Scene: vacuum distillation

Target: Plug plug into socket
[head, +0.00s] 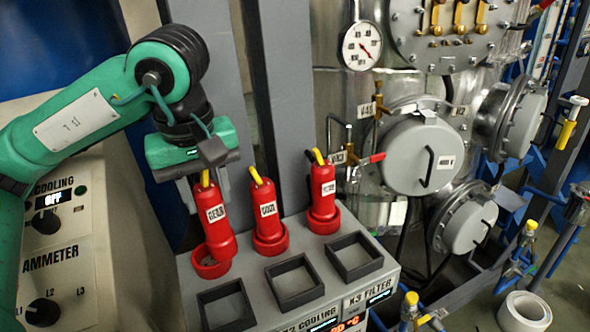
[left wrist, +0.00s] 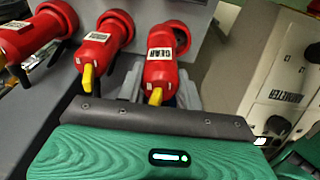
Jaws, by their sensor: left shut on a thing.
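Three red plugs with yellow cable ends and white labels stand in a row on a grey box. The leftmost plug (head: 214,222), whose label seems to read GEAR, leans over its round red socket (head: 208,267); the socket's front opening shows, so it is not fully seated. My left gripper (head: 206,180) is shut on the top of this plug, near its yellow cable. In the left wrist view the held plug (left wrist: 165,62) points away, its far end near the red ring. The contact between plug and socket is partly hidden. My right gripper is not in view.
The middle plug (head: 268,215) and right plug (head: 323,195) stand upright in their red sockets. Dark square frames (head: 293,282) lie in front on the grey box (head: 252,278). Grey posts rise behind. A control panel (head: 70,250) stands left, a metal vessel (head: 425,155) right.

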